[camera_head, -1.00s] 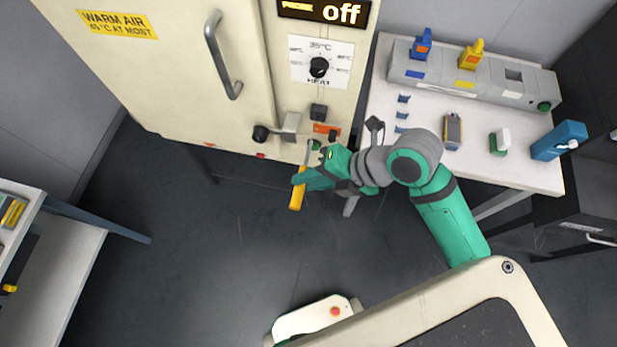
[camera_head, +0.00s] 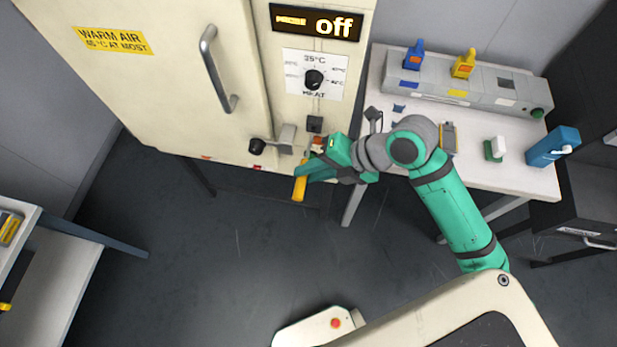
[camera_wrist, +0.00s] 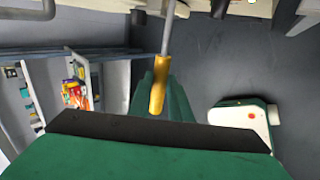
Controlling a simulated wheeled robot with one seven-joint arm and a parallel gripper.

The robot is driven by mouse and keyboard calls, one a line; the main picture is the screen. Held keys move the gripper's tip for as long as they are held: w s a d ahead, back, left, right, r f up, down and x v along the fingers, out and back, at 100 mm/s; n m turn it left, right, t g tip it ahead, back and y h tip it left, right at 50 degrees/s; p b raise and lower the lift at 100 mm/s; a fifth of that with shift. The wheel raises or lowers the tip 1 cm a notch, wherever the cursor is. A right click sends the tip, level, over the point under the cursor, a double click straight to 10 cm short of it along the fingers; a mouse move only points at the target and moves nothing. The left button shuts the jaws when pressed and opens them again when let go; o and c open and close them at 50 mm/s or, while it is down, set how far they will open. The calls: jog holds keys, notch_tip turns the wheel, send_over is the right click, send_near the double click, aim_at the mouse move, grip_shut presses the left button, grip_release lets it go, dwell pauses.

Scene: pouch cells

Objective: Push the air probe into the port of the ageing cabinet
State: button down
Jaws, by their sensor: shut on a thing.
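My gripper (camera_head: 312,173) is shut on the air probe (camera_head: 300,188), whose yellow handle sticks out below the green fingers. In the wrist view the probe's yellow handle (camera_wrist: 158,92) is between the fingers and its grey metal rod runs toward the top edge. The ageing cabinet (camera_head: 185,110) stands at upper left, with its display reading "off". The gripper and wrist hide part of that corner.
A white table (camera_head: 455,160) with several coloured devices stands to the right. A shelf unit (camera_head: 60,275) is at lower left. The floor between is clear.

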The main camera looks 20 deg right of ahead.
aim_at(311, 141)
jog(key=shift+w+d, duration=0.2)
jog(key=shift+w, duration=0.15)
jog(key=shift+w+d, duration=0.8)
jog(key=shift+w, duration=0.4)
jog(key=shift+w+d, duration=0.8)
jog(key=shift+w, duration=0.35)
jog(key=shift+w+d, duration=0.8)
jog(key=shift+w, duration=0.4)
dwell(2.0)
jog(key=c, duration=1.5)
grip_release()
jog(key=shift+w, duration=0.1)
jog(key=shift+c, duration=0.2)
jog(key=v, duration=1)
jog(key=shift+s+d+r, duration=0.2)
jog(key=shift+s+r, duration=0.05)
jog(key=shift+r, duration=0.05)
